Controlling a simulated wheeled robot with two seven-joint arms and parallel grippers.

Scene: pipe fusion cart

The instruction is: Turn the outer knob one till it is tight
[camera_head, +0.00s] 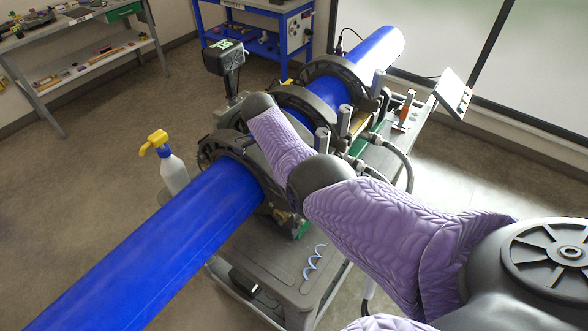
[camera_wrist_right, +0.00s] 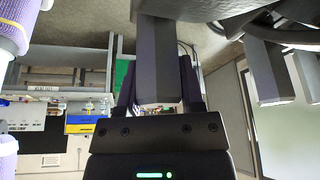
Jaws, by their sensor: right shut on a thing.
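In the right wrist view, a dark grey block-shaped knob (camera_wrist_right: 159,55) hangs from the clamp. My right gripper (camera_wrist_right: 158,88) is shut on it, one finger on each side. In the head view, my purple-sleeved right arm reaches across the cart to the near clamp (camera_head: 232,150). The right gripper and the held knob are hidden behind the arm there. The clamps hold a long blue pipe (camera_head: 150,245) that runs diagonally across the cart. My left gripper is in neither view.
Other grey knobs (camera_head: 322,139) stand beside the arm; two show in the wrist view (camera_wrist_right: 266,72). A yellow-topped spray bottle (camera_head: 174,174) stands left of the clamps. Hoses (camera_head: 402,160) and a tilted screen (camera_head: 453,93) are to the right. The cart's near tray (camera_head: 285,270) holds a pale blue curl.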

